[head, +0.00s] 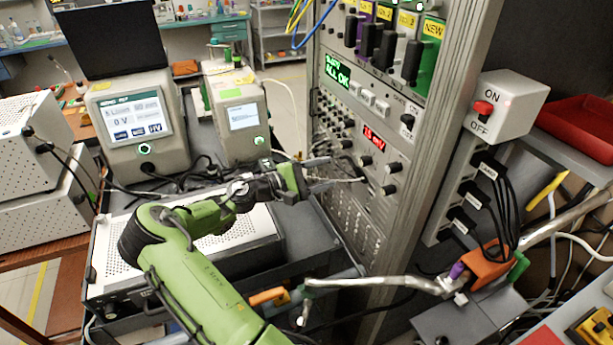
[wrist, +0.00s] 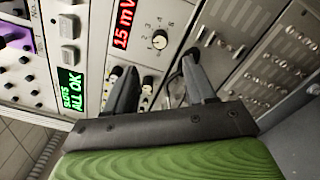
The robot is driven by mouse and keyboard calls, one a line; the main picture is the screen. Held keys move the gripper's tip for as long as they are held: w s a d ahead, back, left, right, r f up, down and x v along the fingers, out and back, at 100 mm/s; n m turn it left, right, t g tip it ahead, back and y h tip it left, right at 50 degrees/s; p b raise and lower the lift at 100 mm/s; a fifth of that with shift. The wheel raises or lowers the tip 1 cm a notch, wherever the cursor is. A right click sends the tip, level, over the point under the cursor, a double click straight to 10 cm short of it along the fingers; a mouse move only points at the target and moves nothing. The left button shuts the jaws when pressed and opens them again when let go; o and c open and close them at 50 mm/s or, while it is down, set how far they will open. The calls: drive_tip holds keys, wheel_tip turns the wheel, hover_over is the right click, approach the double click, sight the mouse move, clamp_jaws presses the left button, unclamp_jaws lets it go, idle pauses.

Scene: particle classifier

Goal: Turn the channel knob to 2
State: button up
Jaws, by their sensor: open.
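A dark round knob (wrist: 160,40) with a printed number scale around it sits on the grey panel beside the red display in the wrist view. No channel label is readable, and its pointer setting is too small to tell. My gripper (wrist: 159,66) is open, its two dark fingers spread and nothing between the tips. The numbered knob appears just beyond the gap between the fingertips; I see no contact. In the head view my gripper (head: 347,171) is at the rack front, close to the panel's knobs, and it hides part of the panel.
The red display (wrist: 124,22) reads 15 mV. A green display (wrist: 71,91) reads ALL OK. Other small knobs (wrist: 147,83) lie close to the fingers. The rack's metal post (head: 440,130) stands to the right, and a perforated box (head: 225,235) lies below my arm.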

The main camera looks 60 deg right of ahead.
drive_tip(key=v, duration=0.5)
drive_tip(key=shift+w+a, duration=0.15)
drive_tip(key=shift+a, duration=0.05)
